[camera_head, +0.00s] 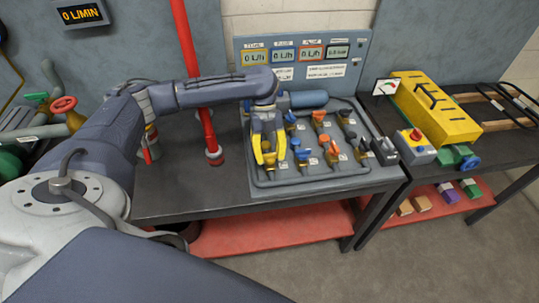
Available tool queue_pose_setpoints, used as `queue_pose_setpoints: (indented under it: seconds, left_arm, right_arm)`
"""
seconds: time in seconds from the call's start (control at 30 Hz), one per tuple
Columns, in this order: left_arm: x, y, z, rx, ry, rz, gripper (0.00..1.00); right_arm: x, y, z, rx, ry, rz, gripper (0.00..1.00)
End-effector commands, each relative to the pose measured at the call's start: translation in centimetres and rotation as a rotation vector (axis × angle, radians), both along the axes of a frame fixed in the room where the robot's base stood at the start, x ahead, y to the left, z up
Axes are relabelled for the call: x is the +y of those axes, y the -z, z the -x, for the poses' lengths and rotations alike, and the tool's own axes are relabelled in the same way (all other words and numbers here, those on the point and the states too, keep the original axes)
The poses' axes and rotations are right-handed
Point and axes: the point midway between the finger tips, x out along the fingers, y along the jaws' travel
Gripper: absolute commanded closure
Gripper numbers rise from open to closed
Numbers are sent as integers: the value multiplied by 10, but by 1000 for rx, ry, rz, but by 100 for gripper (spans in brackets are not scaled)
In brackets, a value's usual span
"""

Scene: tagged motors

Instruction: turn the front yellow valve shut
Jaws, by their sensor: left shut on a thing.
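My left gripper (269,154), with yellow fingers, points down at the front-left corner of the grey valve panel (320,178). It is shut on the front yellow valve, which is mostly hidden between and behind the fingers. Several other valves stand in rows on the panel: blue-handled ones such as this one (302,153), orange ones such as this one (331,149), and dark ones to the right. My right gripper is not in view.
An upright board (290,75) with several small displays stands behind the panel. A red vertical pipe (190,60) rises left of it. A yellow box (436,105) and a red-button box (415,144) are on the right table. The left table's front (185,195) is clear.

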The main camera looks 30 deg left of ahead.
Motion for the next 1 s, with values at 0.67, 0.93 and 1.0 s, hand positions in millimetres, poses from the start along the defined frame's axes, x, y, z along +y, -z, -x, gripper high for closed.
queue_pose_setpoints:
  seconds: [0.67, 0.93, 1.0]
  left_arm:
    - [-6, 0, 3, 7, 84, 11, 89]
    - [-4, 0, 2, 5, 83, 7, 38]
    - [-3, 0, 2, 5, 82, 6, 30]
  right_arm:
    - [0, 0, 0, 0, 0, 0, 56]
    - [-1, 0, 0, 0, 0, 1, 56]
    - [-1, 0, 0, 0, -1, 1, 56]
